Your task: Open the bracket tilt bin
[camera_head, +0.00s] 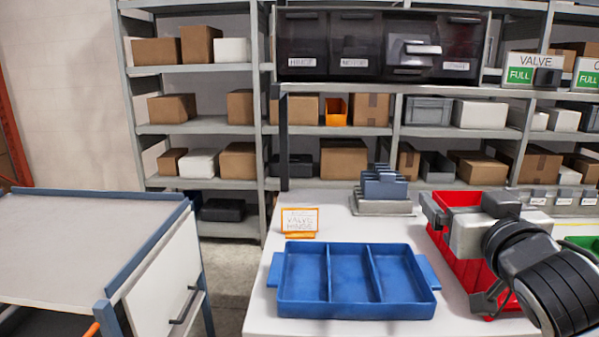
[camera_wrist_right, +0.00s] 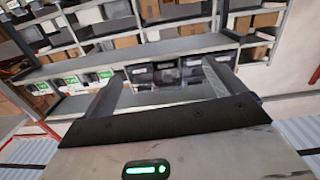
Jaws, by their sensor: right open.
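A row of dark tilt bins (camera_head: 352,42) with white labels sits on the upper shelf. The left two labels look like HINGE and MOTOR; the other two are too small to read, so I cannot tell which bin is the bracket one. The third bin (camera_head: 417,50) stands out from the row, its front tilted forward, with a pale handle. My right gripper (camera_head: 462,203) is open and empty over the red bin, well below and in front of the row. In the right wrist view the bins (camera_wrist_right: 165,72) show beyond the spread fingers (camera_wrist_right: 162,78). My left gripper is out of view.
A blue three-part tray (camera_head: 328,270) lies on the white table, with an orange-framed sign (camera_head: 299,221) and a grey rack (camera_head: 383,192) behind it. A red bin (camera_head: 460,250) is under my right gripper. VALVE signs (camera_head: 533,68) stand right of the row.

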